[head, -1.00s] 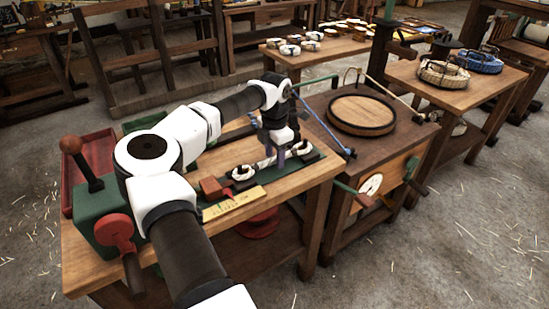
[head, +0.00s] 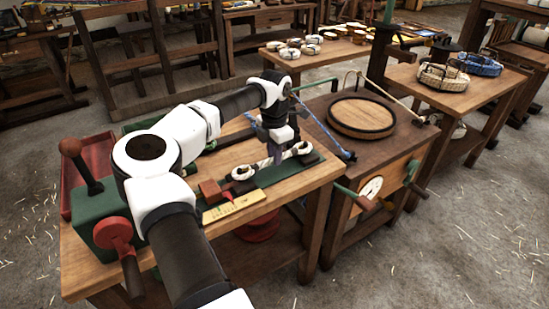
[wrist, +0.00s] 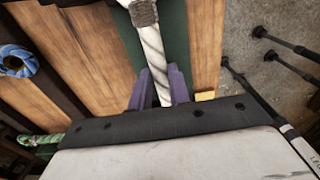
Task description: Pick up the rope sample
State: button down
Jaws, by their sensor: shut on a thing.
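The rope sample (head: 265,162) is a short white twisted rope with a looped end at each side, lying along the green bed of the bench fixture. In the wrist view the white rope (wrist: 153,58) runs down between my two purple fingers, with a grey binding at the top of the picture. My gripper (head: 275,155) points down at the middle of the rope. In the wrist view my gripper (wrist: 159,86) is shut on the rope, one finger on each side. Part of the rope is hidden by the fingers, and I cannot tell whether it is clear of the bed.
The fixture stands on a wooden bench (head: 310,183) with a yellow label plate (head: 235,205), a red block (head: 212,190) and a green lever box (head: 103,218). A machine with a round wooden lid (head: 361,114) and a dial stands close at right. A blue rope coil (wrist: 17,62) shows in the wrist view.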

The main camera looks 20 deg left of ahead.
notch_tip(320, 180, up, 25)
jog(key=p, duration=0.6)
dwell(0.6)
jog(key=shift+f, duration=0.2)
